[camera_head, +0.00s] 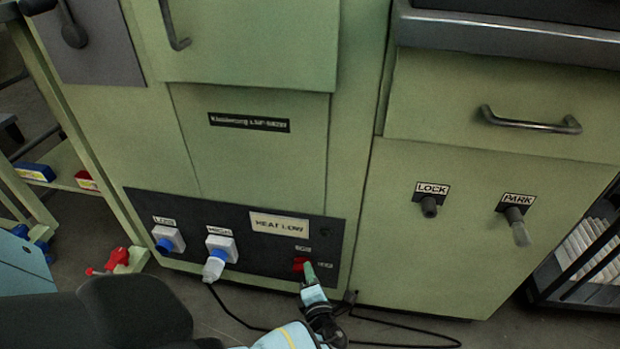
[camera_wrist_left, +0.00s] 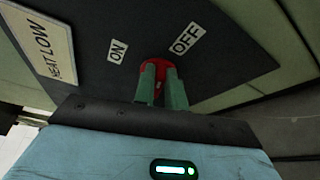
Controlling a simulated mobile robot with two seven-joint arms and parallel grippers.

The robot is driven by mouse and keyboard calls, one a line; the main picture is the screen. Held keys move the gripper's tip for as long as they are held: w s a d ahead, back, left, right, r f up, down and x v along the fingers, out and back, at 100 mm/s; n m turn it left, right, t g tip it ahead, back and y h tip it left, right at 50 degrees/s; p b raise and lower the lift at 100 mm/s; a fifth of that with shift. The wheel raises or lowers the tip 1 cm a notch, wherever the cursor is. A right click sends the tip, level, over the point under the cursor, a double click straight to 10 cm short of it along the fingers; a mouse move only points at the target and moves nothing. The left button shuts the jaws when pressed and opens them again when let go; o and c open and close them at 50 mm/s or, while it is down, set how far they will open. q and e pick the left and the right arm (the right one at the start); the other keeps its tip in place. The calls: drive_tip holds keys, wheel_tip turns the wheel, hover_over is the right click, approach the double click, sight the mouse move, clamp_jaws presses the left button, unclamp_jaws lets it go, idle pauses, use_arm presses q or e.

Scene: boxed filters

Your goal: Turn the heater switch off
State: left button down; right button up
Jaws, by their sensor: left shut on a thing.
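The heater switch is a red knob (camera_head: 299,264) low on the black panel (camera_head: 262,252) of the green machine, near a HEAT LOW label (camera_head: 279,224). My left gripper (camera_head: 308,272) reaches it from below and hides part of it. In the left wrist view, the two green fingers (camera_wrist_left: 161,84) are shut on the red knob (camera_wrist_left: 156,65). An ON label (camera_wrist_left: 117,50) is to the knob's upper left and an OFF label (camera_wrist_left: 187,38) to its upper right. The knob's exact setting is hard to tell. My right gripper is not in view.
On the same panel are a blue-tipped plug (camera_head: 167,240) under LOW and another plug (camera_head: 219,252) under HIGH. LOCK (camera_head: 429,205) and PARK (camera_head: 515,222) knobs stick out at right. A black cable (camera_head: 400,345) lies on the floor.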

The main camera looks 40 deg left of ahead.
use_arm(q)
drive_tip(key=shift+w+a+f+m+y+b, duration=0.15)
drive_tip(key=shift+m+y+b, duration=0.2)
drive_tip(key=shift+m, duration=0.4)
drive_tip(key=shift+s+a+f+m+y+b, duration=0.15)
drive_tip(key=shift+m+y+b, duration=0.15)
drive_tip(key=shift+m, duration=0.45)
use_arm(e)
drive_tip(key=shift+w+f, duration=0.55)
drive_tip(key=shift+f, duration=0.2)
use_arm(q)
drive_tip(key=shift+w+d, duration=0.1)
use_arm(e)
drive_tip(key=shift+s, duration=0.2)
use_arm(q)
drive_tip(key=c, duration=1.4)
unclamp_jaws()
drive_tip(key=shift+c, duration=0.2)
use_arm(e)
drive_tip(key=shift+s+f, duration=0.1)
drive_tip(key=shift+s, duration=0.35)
use_arm(q)
drive_tip(key=shift+f, duration=0.1)
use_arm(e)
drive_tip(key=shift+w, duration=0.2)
